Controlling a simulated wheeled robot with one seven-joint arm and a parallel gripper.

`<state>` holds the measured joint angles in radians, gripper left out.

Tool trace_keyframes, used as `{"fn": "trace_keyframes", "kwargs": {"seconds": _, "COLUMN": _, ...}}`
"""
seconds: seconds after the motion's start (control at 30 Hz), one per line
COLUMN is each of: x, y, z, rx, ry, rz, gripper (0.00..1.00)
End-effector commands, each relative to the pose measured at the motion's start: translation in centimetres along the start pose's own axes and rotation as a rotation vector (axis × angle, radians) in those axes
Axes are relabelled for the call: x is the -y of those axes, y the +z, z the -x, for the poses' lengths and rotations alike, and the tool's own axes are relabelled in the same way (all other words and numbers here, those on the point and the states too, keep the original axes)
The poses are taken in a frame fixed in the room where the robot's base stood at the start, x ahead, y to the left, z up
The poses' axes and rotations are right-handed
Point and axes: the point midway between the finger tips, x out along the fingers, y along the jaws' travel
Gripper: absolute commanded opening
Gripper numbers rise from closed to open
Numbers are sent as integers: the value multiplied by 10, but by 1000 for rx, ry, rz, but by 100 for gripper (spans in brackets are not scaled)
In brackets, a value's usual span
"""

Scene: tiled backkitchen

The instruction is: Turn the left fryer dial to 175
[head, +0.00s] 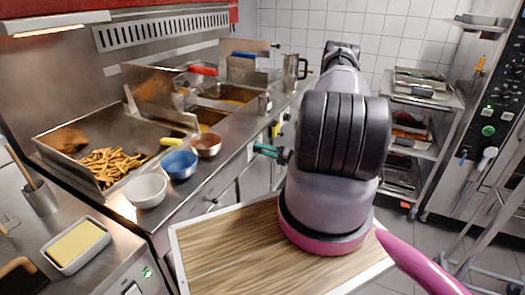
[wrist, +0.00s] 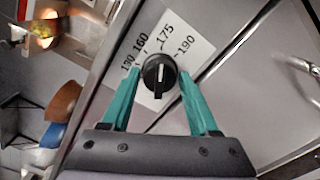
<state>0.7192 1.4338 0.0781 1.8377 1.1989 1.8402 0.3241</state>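The fryer dial (wrist: 159,73) is a round black knob with a white pointer line, in the middle of the wrist view. Its white label (wrist: 195,45) reads 130, 160, 175 and 190. The pointer line stands nearly upright in the picture, roughly toward the 175 mark; I cannot tell if it lines up exactly. My gripper (wrist: 159,72) has its two teal fingers on either side of the dial, open, with narrow gaps showing. In the head view my gripper (head: 264,150) is at the fryer counter's front; I cannot make out the dial there.
The counter holds a blue bowl (head: 180,165), a white bowl (head: 146,190), a copper bowl (head: 206,145) and a tray of fries (head: 112,165). A wooden-topped surface (head: 225,250) is below my arm. A rack (head: 425,110) stands at the right.

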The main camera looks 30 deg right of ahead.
Motion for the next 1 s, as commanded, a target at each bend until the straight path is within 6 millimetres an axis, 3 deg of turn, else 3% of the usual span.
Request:
{"fn": "trace_keyframes", "kwargs": {"seconds": 0.47, "x": 0, "y": 0, "z": 8, "rx": 1, "ry": -1, "rz": 0, "gripper": 87}}
{"fn": "trace_keyframes", "kwargs": {"seconds": 0.8, "x": 1, "y": 1, "z": 72, "rx": 4, "ry": -3, "rz": -1, "gripper": 87}}
{"fn": "trace_keyframes", "kwargs": {"seconds": 1.0, "x": 1, "y": 0, "z": 100, "rx": 2, "ry": -1, "rz": 0, "gripper": 87}}
